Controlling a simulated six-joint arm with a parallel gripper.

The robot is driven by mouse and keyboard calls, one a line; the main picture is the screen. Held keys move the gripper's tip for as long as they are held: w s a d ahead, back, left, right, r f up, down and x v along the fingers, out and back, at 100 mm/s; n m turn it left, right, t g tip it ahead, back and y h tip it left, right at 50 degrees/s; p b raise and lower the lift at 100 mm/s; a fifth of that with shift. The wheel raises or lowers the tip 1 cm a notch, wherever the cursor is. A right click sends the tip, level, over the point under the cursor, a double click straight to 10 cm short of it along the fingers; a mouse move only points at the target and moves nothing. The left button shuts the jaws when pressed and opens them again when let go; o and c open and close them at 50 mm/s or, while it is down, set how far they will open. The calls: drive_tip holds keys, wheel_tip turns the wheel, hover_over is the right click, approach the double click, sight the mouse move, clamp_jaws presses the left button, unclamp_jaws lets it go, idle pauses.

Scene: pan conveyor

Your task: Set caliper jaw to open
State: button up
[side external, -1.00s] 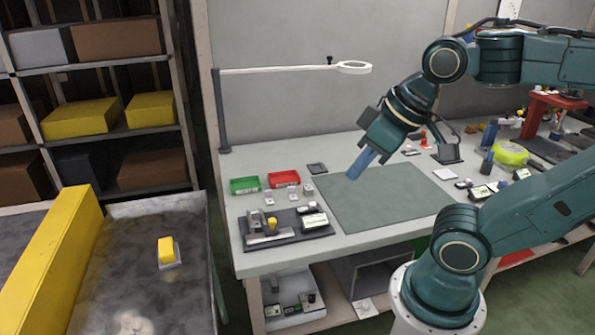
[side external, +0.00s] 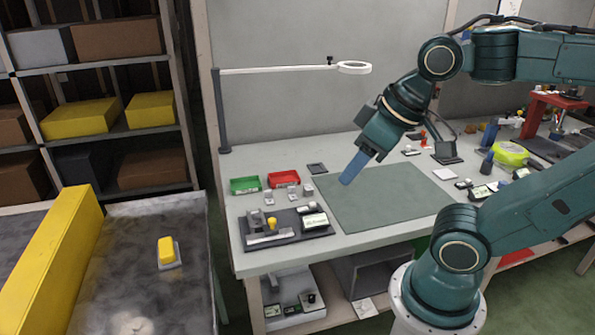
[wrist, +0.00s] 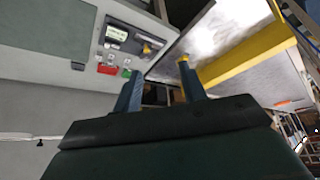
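A caliper-like fixture on a dark base plate (side external: 290,238) sits at the bench's left front. It carries grey metal blocks, a yellow knob (side external: 271,223) and a pale display box (side external: 314,221). The wrist view shows the same yellow knob (wrist: 147,49) and display box (wrist: 117,33) beyond my fingertips. I cannot tell how far apart its jaws are. My gripper (side external: 347,181) hangs above the green mat, to the right of and higher than the fixture, touching nothing. In the wrist view its two blue fingers (wrist: 159,68) are apart with nothing between them.
Green (side external: 244,185) and red (side external: 284,178) bins and small grey blocks stand behind the fixture. A magnifier lamp (side external: 354,68) reaches over the bench's back. The green mat (side external: 390,200) is clear. A conveyor (side external: 135,270) with a yellow-topped block (side external: 167,250) lies left, past a gap.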

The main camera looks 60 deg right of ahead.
drive_tip(key=w+d+f+g, duration=0.1)
drive_tip(key=w+d+g, duration=0.2)
drive_tip(key=w, duration=0.8)
drive_tip(key=g, duration=0.3)
hover_over(272, 219)
wheel_tip(272, 219, down, 10)
drive_tip(key=shift+f, duration=0.1)
wheel_tip(272, 219, down, 14)
drive_tip(key=shift+r, duration=0.1)
drive_tip(key=shift+c, duration=0.2)
clamp_jaws()
